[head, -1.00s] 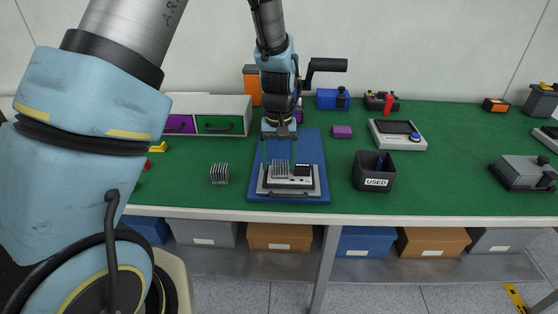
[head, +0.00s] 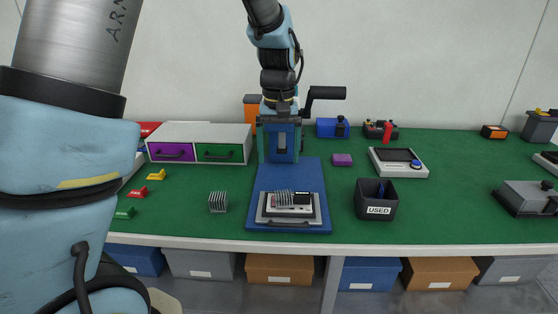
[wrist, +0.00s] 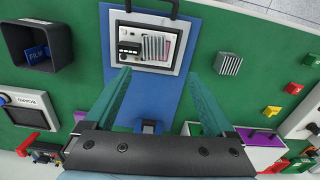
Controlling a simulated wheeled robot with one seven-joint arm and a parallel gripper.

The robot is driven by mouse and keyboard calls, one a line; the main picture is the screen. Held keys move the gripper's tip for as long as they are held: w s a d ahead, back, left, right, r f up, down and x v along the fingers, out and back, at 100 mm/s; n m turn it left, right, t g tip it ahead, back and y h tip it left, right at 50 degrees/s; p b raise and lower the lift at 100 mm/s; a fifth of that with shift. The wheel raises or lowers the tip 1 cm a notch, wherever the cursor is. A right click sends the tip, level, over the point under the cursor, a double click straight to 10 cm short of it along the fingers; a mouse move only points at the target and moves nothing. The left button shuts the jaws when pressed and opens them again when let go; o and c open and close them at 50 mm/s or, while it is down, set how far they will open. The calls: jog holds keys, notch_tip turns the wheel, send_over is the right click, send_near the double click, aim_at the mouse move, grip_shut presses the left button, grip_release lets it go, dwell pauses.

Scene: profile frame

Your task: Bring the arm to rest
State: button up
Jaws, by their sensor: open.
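My gripper (head: 280,140) is open and empty, raised above the rear part of a blue mat (head: 290,178) on the green bench. In the wrist view its two teal fingers (wrist: 168,98) stand wide apart with only the mat between them. In front of it, a light tray (head: 314,208) on the mat holds a small device with a dark panel and a finned grey block (head: 285,198). The tray shows in the wrist view (wrist: 179,50) beyond the fingertips, apart from them.
A second finned block (head: 218,202) stands left of the mat. A black USED bin (head: 376,203) stands to the right. Small coloured pieces (head: 156,174) lie at left.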

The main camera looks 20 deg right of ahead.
dwell(0.3)
jog(key=s+a+f+n+t, duration=0.1)
jog(key=s+a+n, duration=0.2)
jog(key=a, duration=2.7)
jog(key=shift+s+f+t, duration=0.15)
jog(key=shift+s+t, duration=0.15)
jog(key=shift+s, duration=0.1)
